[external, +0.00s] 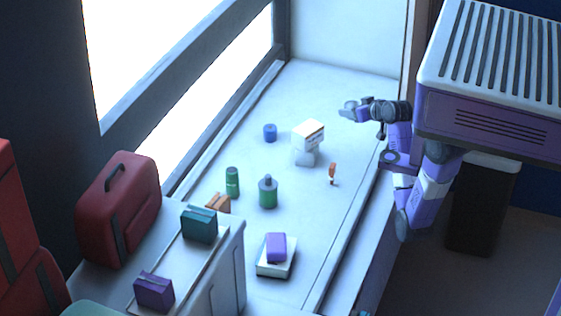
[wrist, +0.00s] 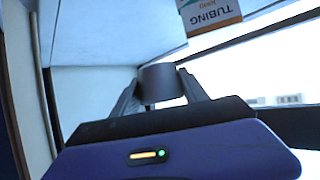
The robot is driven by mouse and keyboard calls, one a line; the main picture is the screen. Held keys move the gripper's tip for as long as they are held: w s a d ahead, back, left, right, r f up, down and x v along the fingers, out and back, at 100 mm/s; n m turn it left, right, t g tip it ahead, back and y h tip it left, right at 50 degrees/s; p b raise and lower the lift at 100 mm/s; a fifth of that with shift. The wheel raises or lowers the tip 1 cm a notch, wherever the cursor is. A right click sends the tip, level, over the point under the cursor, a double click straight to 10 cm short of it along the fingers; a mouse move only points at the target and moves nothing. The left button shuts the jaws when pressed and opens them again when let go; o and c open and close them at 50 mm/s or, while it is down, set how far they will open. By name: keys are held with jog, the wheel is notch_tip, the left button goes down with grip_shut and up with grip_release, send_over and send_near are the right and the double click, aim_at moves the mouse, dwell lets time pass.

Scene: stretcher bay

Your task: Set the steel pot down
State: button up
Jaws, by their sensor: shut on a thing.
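The steel pot (wrist: 161,83) is a plain grey cylinder in the wrist view, held between the two fingers of my gripper (wrist: 163,92). In the external view my gripper (external: 352,109) reaches left over the far right part of the pale bench (external: 355,85). The pot is small there and hard to tell apart from the fingers. It appears to be above the bench, but I cannot tell the gap under it.
A blue cup (external: 270,132), an orange item (external: 332,172), a green bottle (external: 267,192) and a green can (external: 232,181) stand nearby. The bench's far end is clear.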

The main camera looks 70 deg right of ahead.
aim_at(349, 161)
notch_tip(349, 161, down, 18)
jog(key=shift+f, duration=0.1)
dwell(0.4)
jog(key=shift+f+b, duration=0.1)
jog(key=shift+b, duration=0.2)
jog(key=o, duration=1.4)
jog(key=shift+c, duration=0.2)
